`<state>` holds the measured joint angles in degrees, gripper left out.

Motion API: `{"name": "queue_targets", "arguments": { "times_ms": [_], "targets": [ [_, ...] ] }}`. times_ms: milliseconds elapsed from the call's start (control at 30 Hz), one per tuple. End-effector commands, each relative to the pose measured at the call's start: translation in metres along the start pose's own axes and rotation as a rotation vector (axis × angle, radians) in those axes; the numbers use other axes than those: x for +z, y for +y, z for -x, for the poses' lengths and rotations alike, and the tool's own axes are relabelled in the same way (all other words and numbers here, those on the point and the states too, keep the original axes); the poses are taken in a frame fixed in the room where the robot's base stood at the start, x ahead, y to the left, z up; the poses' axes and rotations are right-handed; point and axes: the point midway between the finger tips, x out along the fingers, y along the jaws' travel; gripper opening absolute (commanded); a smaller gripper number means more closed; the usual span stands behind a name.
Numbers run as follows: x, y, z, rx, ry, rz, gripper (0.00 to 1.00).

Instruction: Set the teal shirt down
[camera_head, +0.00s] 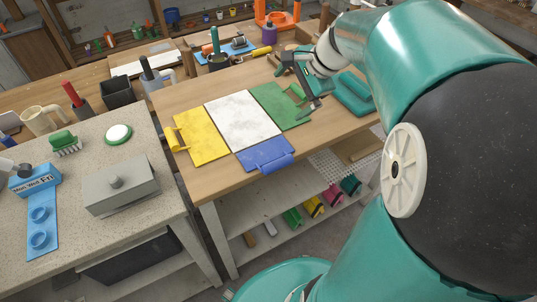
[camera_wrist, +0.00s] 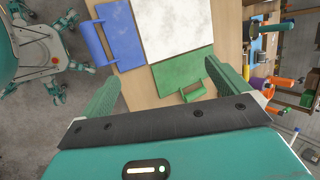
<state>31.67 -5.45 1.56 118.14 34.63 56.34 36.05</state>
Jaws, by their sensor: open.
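A teal folded-looking item (camera_head: 352,93), seemingly the teal shirt, lies on the wooden table (camera_head: 221,187) just right of the folding board. My arm partly crowds this area, and no shirt is clear in the wrist view. The board has a yellow panel (camera_head: 203,143), a white panel (camera_head: 243,120), a green panel (camera_head: 275,104) and a blue panel (camera_head: 262,154), all lying flat. My gripper (camera_head: 299,84) is open and empty over the green panel's side. In the wrist view its fingers (camera_wrist: 162,72) are spread wide, with the green panel (camera_wrist: 185,75) beyond them.
Behind the board stand a dark pot (camera_head: 218,62) and a purple bottle (camera_head: 269,33). A stone-topped counter at left holds a grey box (camera_head: 122,187) and a blue pill organizer (camera_head: 38,200). Colourful brushes sit on the shelf below the table. The table's front left is bare.

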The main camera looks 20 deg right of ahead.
Motion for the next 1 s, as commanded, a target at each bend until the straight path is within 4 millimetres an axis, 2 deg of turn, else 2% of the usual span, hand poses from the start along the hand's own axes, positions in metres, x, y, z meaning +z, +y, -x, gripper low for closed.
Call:
{"name": "queue_targets", "arguments": {
  "times_ms": [33,200,300,400,500,600,1000],
  "targets": [
    [0.029,0.008,0.004,0.025,0.019,0.144,1.00],
    [0.095,0.048,0.016,0.108,0.084,0.616,1.00],
    [0.123,0.075,0.023,0.147,0.122,0.893,1.00],
    [0.143,0.100,0.029,0.182,0.159,1.152,1.00],
    [0.154,0.119,0.032,0.205,0.192,1.351,1.00],
    [0.158,0.130,0.034,0.220,0.213,1.470,1.00],
    [0.159,0.134,0.035,0.228,0.221,1.512,1.00]
  ]
}}
